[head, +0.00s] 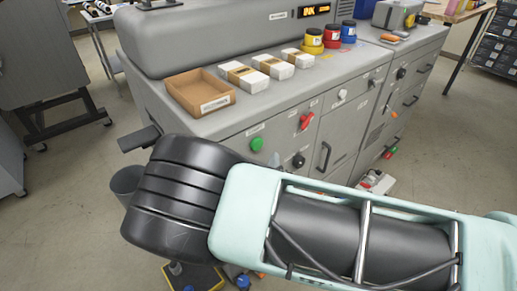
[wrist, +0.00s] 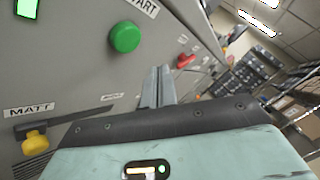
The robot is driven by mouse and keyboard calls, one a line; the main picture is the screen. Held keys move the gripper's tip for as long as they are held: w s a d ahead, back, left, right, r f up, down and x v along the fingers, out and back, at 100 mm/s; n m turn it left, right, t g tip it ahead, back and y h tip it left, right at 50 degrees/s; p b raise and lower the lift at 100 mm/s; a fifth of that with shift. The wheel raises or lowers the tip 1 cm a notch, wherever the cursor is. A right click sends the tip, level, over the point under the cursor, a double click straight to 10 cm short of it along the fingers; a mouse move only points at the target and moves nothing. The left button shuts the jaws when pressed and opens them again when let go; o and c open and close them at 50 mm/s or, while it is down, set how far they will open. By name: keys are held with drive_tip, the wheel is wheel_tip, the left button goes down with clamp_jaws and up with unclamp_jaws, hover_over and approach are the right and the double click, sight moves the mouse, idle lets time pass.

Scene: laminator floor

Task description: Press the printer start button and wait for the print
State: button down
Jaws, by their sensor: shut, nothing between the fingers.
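The grey printer (head: 225,122) stands ahead of me in the head view, with a green button (head: 257,144) on its front panel. In the wrist view the round green button (wrist: 125,37) is large, under a partly cut-off label that reads "TART". My gripper (wrist: 158,82) shows in the wrist view with its fingers shut together and nothing between them. Its fingertips appear below and to the right of the button, and I see no contact with it.
A red handle (head: 306,121) is right of the button. A yellow knob (wrist: 35,142) sits by a "MATT" label. On top are a cardboard tray (head: 200,112), white packs (head: 273,66) and ink tins (head: 332,36). An orange "INK" display (head: 313,11) is lit. Floor is open at left.

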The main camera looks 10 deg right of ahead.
sight(262, 142)
drive_tip(key=shift+w+a, duration=0.5)
drive_tip(key=shift+w, duration=0.4)
drive_tip(key=shift+w+a, duration=0.45)
drive_tip(key=shift+w, duration=0.4)
idle(0.8)
drive_tip(key=shift+w+a, duration=0.25)
drive_tip(key=shift+w, duration=0.1)
drive_tip(key=shift+w+a+b, duration=0.25)
drive_tip(key=shift+w+b, duration=0.1)
drive_tip(key=shift+w, duration=0.1)
idle(0.7)
drive_tip(key=shift+s, duration=0.1)
idle(0.4)
drive_tip(key=shift+s+d+p, duration=0.45)
drive_tip(key=shift+s+p, duration=0.1)
drive_tip(key=shift+s, duration=0.2)
drive_tip(key=shift+s+d+p, duration=0.35)
drive_tip(key=shift+s+d, duration=0.05)
drive_tip(key=shift+s, duration=0.3)
drive_tip(key=shift+s+d+p, duration=0.4)
drive_tip(key=shift+s+d, duration=0.05)
drive_tip(key=shift+s, duration=0.3)
drive_tip(key=shift+s+d+p, duration=0.35)
drive_tip(key=shift+s+d, duration=0.05)
drive_tip(key=shift+s, duration=0.3)
